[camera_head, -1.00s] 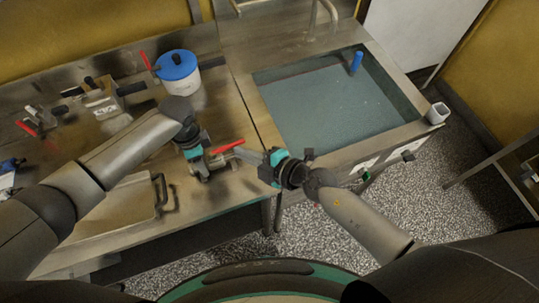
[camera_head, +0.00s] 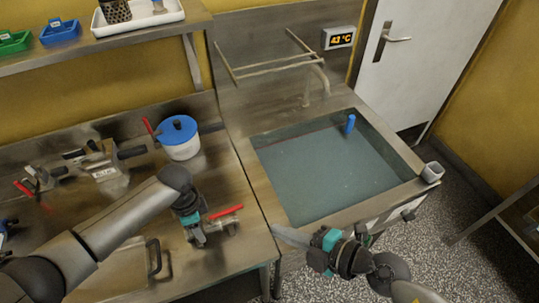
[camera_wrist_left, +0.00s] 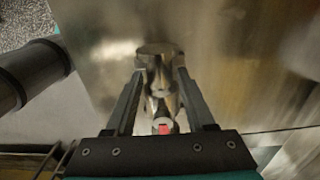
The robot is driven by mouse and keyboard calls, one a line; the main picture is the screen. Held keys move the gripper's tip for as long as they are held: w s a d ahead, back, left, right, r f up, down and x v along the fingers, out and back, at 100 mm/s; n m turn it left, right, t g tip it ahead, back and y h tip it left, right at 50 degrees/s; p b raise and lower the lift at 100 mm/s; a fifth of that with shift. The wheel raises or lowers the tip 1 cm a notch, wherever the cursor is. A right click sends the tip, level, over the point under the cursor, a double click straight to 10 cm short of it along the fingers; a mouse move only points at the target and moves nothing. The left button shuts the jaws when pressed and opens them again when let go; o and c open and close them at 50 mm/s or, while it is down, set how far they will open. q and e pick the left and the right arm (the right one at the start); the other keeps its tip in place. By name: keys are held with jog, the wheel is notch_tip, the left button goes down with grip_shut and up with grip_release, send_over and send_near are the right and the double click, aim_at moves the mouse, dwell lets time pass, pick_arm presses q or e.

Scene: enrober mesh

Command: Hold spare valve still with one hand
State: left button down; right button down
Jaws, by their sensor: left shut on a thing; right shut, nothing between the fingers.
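A metal valve with a red lever (camera_head: 228,211) lies on the steel worktop, left of the sink. My left gripper (camera_head: 198,238) reaches down over it and is shut on it. In the left wrist view the shiny valve body (camera_wrist_left: 158,80) sits between the two dark fingers, with a bit of red near the palm. The gripper hides part of the valve in the head view. My right gripper (camera_head: 282,234) is shut and empty. It is at the sink's front left corner, to the right of the valve and apart from it.
A water-filled sink (camera_head: 330,175) with a blue object (camera_head: 350,124) is on the right. A white pot with a blue lid (camera_head: 179,135) stands behind the valve. Metal fittings (camera_head: 105,170) lie at the left.

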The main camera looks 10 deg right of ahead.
pick_arm(q)
jog(key=shift+c, duration=0.9)
grip_release()
jog(key=shift+r, duration=0.1)
